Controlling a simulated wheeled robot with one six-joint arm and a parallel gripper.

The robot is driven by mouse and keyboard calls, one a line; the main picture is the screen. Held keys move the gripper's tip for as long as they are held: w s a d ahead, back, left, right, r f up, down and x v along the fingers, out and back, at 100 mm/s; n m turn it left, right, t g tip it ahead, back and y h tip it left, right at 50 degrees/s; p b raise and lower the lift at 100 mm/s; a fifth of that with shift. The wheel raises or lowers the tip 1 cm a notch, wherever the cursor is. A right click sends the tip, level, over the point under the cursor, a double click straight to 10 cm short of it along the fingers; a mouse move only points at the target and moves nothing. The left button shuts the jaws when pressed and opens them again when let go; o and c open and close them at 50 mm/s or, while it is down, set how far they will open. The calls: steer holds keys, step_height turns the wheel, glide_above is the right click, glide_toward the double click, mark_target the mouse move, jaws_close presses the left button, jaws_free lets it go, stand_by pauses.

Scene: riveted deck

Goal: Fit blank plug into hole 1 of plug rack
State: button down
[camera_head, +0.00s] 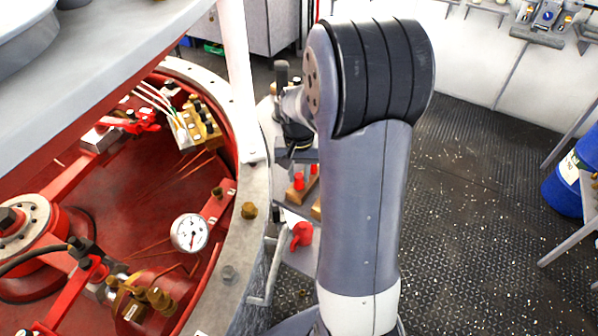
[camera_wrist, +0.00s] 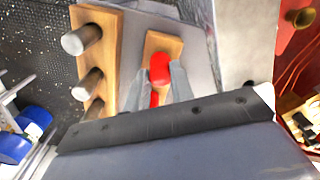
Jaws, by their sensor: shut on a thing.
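In the wrist view my gripper (camera_wrist: 158,76) is shut on a red plug (camera_wrist: 160,66), which I take to be the blank plug. One grey finger is on each side of it. The red plug is over a small wooden block (camera_wrist: 173,43); whether its lower end is in a hole or above the wood is hidden. To the left is a longer wooden board (camera_wrist: 104,54) with several grey metal cylinders (camera_wrist: 89,82) standing in it. I cannot tell which wooden piece is the plug rack, and no hole number is readable. In the head view my arm hides the gripper.
In the head view red pieces (camera_head: 298,181) and wood show beside my arm. A red round opening with a pressure gauge (camera_head: 190,232) and pipework lies left, with a pale post (camera_head: 238,80) near its rim. A blue drum (camera_head: 570,180) stands right; the deck between is open.

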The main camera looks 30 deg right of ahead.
steer(key=shift+f, duration=0.3)
steer(key=c, duration=1.1)
jaws_free()
steer(key=shift+r, duration=0.1)
steer(key=shift+c, duration=0.2)
steer(key=shift+r, duration=0.1)
step_height(320, 180, up, 11)
steer(key=shift+f, duration=0.2)
step_height(320, 180, down, 11)
steer(key=shift+r, duration=0.3)
